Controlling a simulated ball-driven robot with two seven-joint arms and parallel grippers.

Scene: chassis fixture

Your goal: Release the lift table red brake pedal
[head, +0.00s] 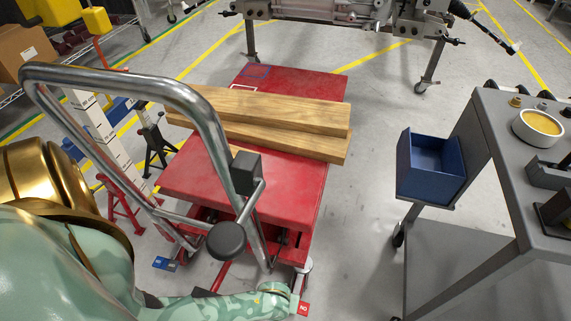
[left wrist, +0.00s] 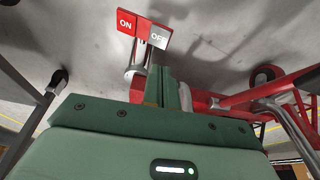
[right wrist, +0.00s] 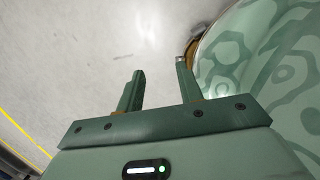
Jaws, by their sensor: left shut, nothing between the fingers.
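The red lift table (head: 225,185) stands in the middle of the head view with a chrome push handle (head: 130,75). Its brake pedal is a small two-part plate. The red ON half (left wrist: 126,22) and paler OFF half (left wrist: 159,38) show in the left wrist view; the ON half also shows low in the head view (head: 303,309). My left gripper (left wrist: 166,72) is shut and empty, with its fingertips just short of the OFF half; I cannot tell whether they touch. My right gripper (right wrist: 160,68) is open and empty over bare floor, beside my own body.
Two wooden beams (head: 260,108) lie across the lift table. A grey cart (head: 500,170) with a blue bin (head: 430,180) stands at the right. A blue pedal (head: 165,263) is low at the left. A chassis (head: 340,12) stands behind. Floor between table and cart is clear.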

